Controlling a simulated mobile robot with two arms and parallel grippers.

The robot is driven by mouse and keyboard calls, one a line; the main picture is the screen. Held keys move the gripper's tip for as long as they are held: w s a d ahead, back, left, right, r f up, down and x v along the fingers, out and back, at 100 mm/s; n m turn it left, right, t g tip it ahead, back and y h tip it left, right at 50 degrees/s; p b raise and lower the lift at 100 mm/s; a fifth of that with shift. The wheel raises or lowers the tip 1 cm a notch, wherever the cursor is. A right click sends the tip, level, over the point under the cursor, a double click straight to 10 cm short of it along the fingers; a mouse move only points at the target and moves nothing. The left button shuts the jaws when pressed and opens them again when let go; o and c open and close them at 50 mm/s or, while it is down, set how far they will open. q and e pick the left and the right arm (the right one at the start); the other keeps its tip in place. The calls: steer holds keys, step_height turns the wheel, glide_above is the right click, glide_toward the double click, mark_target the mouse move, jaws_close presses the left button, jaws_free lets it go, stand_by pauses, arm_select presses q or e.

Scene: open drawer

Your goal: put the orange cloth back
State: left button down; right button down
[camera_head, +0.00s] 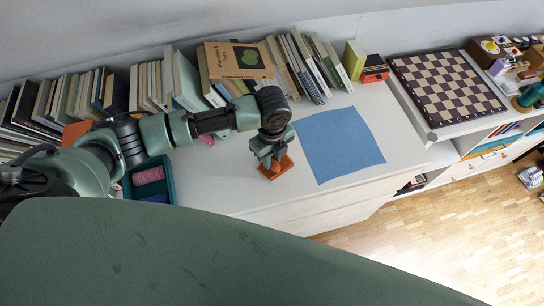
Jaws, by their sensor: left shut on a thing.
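My left gripper (271,158) points down over the white cabinet top, left of the blue cloth. It is shut on the orange cloth (279,171), a small folded piece at the fingertips. I cannot tell whether the cloth touches the white surface. A teal tray (169,180), partly hidden by my left arm, is at the lower left. A pink rolled cloth (148,176) and a dark blue one (156,198) lie in it. My right gripper is not in view.
A flat blue cloth (338,143) lies on the white top (230,180). Books (185,85) line the wall behind, with a brown book (238,61) lying over some. A chessboard (447,87) is at the right. My green body fills the foreground.

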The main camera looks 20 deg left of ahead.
arm_select(q)
steer(key=shift+f, duration=0.15)
steer(key=c, duration=1.2)
jaws_free()
steer(key=shift+c, duration=0.2)
step_height(320, 180, up, 12)
steer(key=b, duration=0.2)
steer(key=shift+r, duration=0.2)
